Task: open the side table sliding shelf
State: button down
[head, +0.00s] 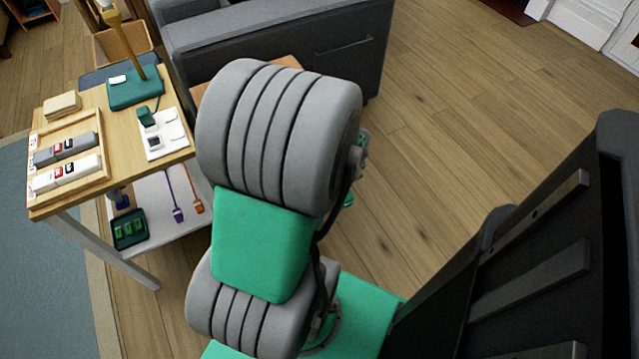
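The side table (95,93) stands at the left, with a light wood top and pale legs. A white lower shelf (152,195) shows under the top, and its right part is hidden behind my arm. On that shelf lie a dark green box (129,228), a purple cable (174,190) and an orange cable (191,188). I cannot tell how far the shelf is slid out. My grey and green arm fills the middle of the view, right of the table. My gripper is not visible.
The table top bears a lamp with a green base (135,89), a wooden tray (103,135) with remote-like items, and a white pad (163,138). A grey sofa (270,35) stands behind. A dark slatted object (560,240) is at right. Wood floor (450,100) between is clear.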

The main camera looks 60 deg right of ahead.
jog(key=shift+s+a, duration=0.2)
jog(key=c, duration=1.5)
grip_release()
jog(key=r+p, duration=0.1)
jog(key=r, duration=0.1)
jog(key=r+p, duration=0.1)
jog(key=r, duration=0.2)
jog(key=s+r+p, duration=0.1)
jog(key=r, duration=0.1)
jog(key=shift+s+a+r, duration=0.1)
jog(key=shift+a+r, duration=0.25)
